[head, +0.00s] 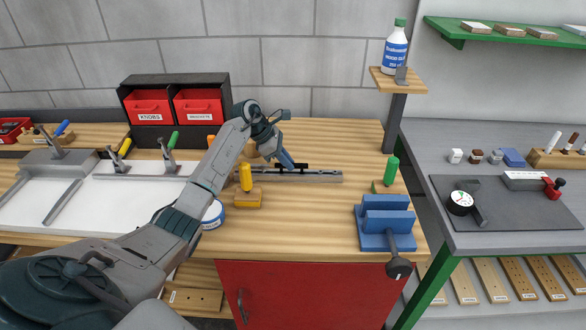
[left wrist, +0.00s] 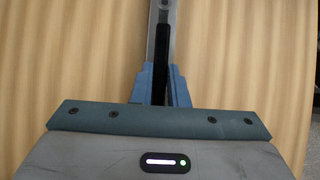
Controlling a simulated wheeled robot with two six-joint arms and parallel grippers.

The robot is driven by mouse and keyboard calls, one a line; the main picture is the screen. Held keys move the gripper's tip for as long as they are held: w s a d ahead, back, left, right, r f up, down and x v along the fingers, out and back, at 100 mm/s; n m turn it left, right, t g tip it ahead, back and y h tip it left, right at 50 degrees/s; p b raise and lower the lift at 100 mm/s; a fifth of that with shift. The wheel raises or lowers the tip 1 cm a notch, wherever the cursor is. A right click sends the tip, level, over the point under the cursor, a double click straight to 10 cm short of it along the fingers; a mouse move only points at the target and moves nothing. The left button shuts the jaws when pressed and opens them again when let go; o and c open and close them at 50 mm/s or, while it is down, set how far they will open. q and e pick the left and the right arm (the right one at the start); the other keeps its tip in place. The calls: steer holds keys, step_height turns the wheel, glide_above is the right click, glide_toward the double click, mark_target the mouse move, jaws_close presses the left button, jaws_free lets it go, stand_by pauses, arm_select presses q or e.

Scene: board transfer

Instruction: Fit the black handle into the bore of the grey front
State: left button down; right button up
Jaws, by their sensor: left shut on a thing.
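The grey front (head: 325,177) is a long narrow bar lying on the wooden bench in the head view; it also shows at the top of the left wrist view (left wrist: 161,15). The black handle (left wrist: 162,55) is a dark narrow piece lined up along the bar; in the head view its ends (head: 302,168) show just above the bar. My left gripper (head: 288,163) points down at it, its blue fingers (left wrist: 161,80) shut on the handle. The bore is hidden, and I cannot tell whether the handle sits in it. My right gripper is not in view.
A yellow-handled tool on a wooden block (head: 248,200) and a blue-and-white tin (head: 213,214) stand close in front. A blue fixture with a black knob (head: 385,222) stands at the bench's right front. Red bins (head: 150,107) stand behind left.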

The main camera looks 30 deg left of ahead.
arm_select(q)
steer(key=shift+r+p, duration=0.65)
steer(key=shift+r, duration=2)
